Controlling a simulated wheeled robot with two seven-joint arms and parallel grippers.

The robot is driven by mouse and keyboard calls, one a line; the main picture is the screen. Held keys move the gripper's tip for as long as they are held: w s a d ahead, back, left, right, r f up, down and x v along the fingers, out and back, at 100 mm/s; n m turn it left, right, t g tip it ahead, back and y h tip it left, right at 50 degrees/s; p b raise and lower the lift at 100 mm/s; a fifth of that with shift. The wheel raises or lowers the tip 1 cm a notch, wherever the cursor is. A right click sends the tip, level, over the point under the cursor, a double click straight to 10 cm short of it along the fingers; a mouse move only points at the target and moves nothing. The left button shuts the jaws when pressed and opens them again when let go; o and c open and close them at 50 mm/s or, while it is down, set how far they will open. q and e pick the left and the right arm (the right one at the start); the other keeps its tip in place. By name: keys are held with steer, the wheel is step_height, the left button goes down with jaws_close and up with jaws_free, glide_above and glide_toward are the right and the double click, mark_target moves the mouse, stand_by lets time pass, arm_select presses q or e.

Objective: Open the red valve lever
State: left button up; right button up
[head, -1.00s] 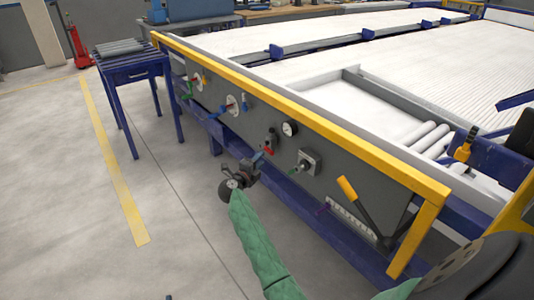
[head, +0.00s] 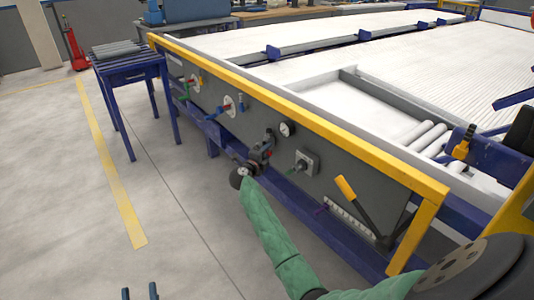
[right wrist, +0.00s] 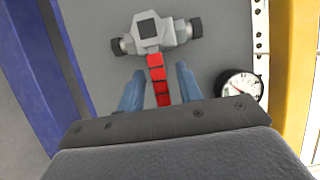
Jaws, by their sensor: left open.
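The red valve lever (right wrist: 158,78) hangs from a grey valve body (right wrist: 150,30) on the dark panel in the right wrist view. My right gripper (right wrist: 160,76) is open, with one blue finger on each side of the lever. Narrow gaps seem to show between lever and fingers. In the head view, my right gripper (head: 258,156) is at the panel and largely covers the lever, of which a little red (head: 269,153) shows. My left gripper (head: 140,293) is open and empty at the bottom edge, over the floor, far from the panel.
A pressure gauge (head: 287,129) sits right of the valve. A blue-handled valve (head: 229,105) and another valve (head: 194,83) are further left. A yellow rail (head: 300,113) runs above the panel.

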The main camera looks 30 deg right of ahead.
jaws_close()
stand_by(0.3)
